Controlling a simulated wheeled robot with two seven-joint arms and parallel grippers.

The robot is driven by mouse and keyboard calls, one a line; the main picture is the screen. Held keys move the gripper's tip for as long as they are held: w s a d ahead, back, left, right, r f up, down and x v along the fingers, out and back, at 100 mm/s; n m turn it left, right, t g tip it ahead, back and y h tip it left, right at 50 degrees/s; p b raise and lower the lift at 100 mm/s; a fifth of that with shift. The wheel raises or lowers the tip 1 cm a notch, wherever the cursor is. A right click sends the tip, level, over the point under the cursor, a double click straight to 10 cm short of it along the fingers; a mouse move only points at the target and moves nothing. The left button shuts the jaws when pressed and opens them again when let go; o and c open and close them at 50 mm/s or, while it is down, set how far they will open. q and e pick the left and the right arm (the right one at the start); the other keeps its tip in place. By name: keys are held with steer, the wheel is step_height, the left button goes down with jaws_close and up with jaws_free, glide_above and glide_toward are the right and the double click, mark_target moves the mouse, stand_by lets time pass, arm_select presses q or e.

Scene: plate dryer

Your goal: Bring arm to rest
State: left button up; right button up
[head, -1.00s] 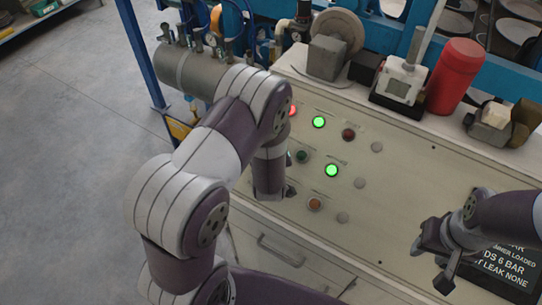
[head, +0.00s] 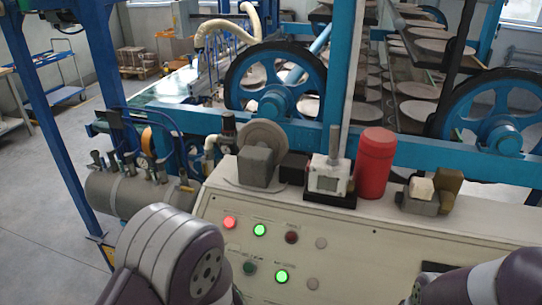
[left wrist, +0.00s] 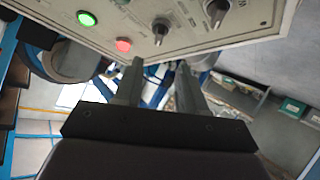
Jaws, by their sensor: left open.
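My left arm (head: 170,255) rises at the bottom left of the head view, in front of the control panel (head: 350,235); its gripper is below the frame. In the left wrist view my left gripper (left wrist: 159,68) is open and empty, its two fingers apart near the edge of a panel with lit green (left wrist: 87,18) and red (left wrist: 123,44) buttons. My right arm (head: 500,280) shows at the bottom right of the head view. Only a dark part by its wrist shows there, and the jaws cannot be made out.
On the console top stand a grey wheel device (head: 262,150), a small meter (head: 328,178), a red canister (head: 374,163) and a small block device (head: 425,195). Behind are blue flywheels (head: 275,85) and racks of plates (head: 440,45).

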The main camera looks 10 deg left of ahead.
arm_select(q)
steer(key=s+d+f+m+g+h, duration=0.3)
steer(key=s+d+m+g+h, duration=0.2)
steer(key=s+d+m+g, duration=0.35)
steer(key=s+a+r+g, duration=0.1)
steer(key=s+a+r, duration=0.1)
steer(key=a+r, duration=0.4)
steer(key=shift+a+r+m, duration=0.35)
steer(key=shift+a, duration=0.15)
steer(key=shift+d+g, duration=0.1)
steer(key=shift+g, duration=0.25)
